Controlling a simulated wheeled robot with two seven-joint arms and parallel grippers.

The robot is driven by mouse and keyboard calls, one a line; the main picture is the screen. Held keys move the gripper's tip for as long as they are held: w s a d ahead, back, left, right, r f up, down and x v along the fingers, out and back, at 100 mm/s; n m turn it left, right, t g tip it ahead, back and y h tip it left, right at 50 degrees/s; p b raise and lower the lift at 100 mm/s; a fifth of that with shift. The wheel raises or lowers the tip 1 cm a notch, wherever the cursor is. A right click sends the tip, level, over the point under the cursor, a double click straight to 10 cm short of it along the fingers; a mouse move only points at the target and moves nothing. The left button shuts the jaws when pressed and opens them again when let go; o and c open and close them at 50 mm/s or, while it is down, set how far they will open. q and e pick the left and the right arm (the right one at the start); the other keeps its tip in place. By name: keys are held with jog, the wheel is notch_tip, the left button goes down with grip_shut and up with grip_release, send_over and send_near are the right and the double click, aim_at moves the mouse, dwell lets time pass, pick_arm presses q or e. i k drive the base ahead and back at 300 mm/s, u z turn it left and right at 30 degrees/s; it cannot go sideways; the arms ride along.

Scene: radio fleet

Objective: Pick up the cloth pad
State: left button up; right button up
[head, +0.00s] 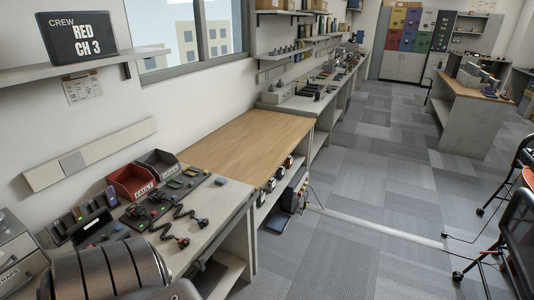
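I cannot pick out a cloth pad for certain in the head view. Small dark and greenish items (189,172) lie at the back of the near grey bench (232,196), too small to identify. A small dark item (221,181) lies to their right. Neither of my grippers is in view. A large grey rounded shape at the bottom left covers part of the bench.
A red bin (131,182) and a dark bin (157,163) stand by the wall. Several dark devices with coiled cords (170,232) lie in front. The wooden bench top (245,143) beyond is bare. Grey floor (350,250) is open to the right; chairs (518,235) stand at the right edge.

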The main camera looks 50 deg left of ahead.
aim_at(220, 181)
jog(key=z, duration=0.05)
jog(key=i, duration=2.3)
jog(key=u, duration=0.85)
jog(key=i, duration=1.1)
jog(key=u, duration=1.8)
jog(key=i, duration=0.7)
jog(key=u, duration=0.45)
